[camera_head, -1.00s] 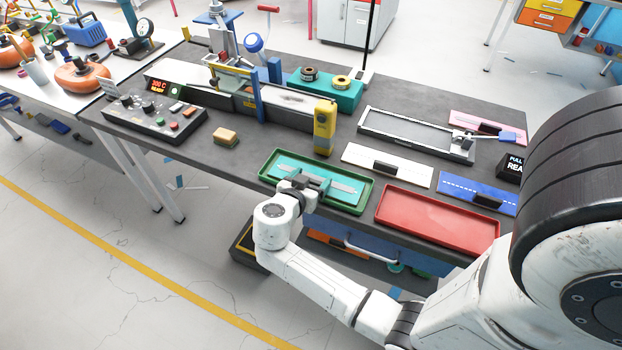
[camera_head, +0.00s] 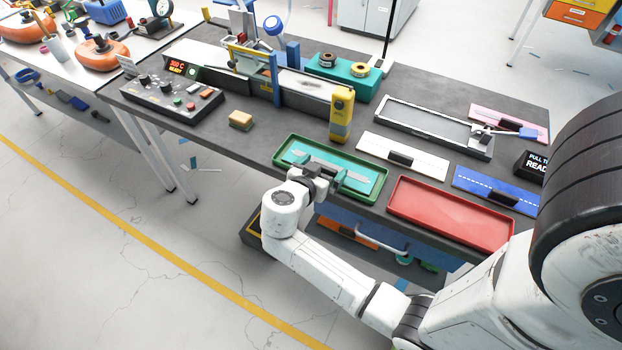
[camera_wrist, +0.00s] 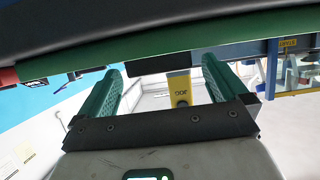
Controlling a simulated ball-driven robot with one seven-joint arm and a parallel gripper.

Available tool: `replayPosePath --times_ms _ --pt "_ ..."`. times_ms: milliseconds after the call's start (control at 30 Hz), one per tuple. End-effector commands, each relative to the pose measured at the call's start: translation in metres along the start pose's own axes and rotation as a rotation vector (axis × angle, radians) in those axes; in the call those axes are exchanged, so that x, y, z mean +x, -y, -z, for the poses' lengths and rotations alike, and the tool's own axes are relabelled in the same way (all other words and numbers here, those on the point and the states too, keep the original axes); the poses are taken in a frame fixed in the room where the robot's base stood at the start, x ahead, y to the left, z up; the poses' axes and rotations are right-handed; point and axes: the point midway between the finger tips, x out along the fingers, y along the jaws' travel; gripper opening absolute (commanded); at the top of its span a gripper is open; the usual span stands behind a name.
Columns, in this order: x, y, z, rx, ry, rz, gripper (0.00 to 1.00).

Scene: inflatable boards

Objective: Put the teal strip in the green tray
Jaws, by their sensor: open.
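The teal strip (camera_head: 352,175) lies inside the green tray (camera_head: 280,154) in the head view; a pale grey band runs along it. My gripper (camera_head: 328,180) is at the tray's near long side, above the strip, and hides part of both. Its jaws are open with nothing held between them. In the wrist view my gripper (camera_wrist: 163,85) shows two green ribbed fingers, spread apart. A green edge, likely the tray (camera_wrist: 215,50), crosses the top of that view. I cannot make out the strip there.
A red tray (camera_head: 450,212) stands right of the green tray. A yellow tester (camera_head: 342,113) stands behind it, with a white board (camera_head: 425,160) to the right. A sponge (camera_head: 241,120) lies to the left. Bare dark bench shows left of the green tray.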

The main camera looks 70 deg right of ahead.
Motion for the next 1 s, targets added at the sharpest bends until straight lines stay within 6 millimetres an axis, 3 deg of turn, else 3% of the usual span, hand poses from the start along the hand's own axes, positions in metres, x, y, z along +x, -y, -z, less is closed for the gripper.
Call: replayPosePath --times_ms 300,500,767,1000 --pt "-0.066 0.001 -0.003 0.001 0.001 0.005 1.0" --pt "-0.094 0.001 -0.002 0.0 0.0 0.003 1.0" --pt "-0.102 -0.008 -0.01 -0.07 0.059 0.003 1.0" --pt "-0.093 -0.041 -0.056 -0.441 0.36 0.095 1.0"
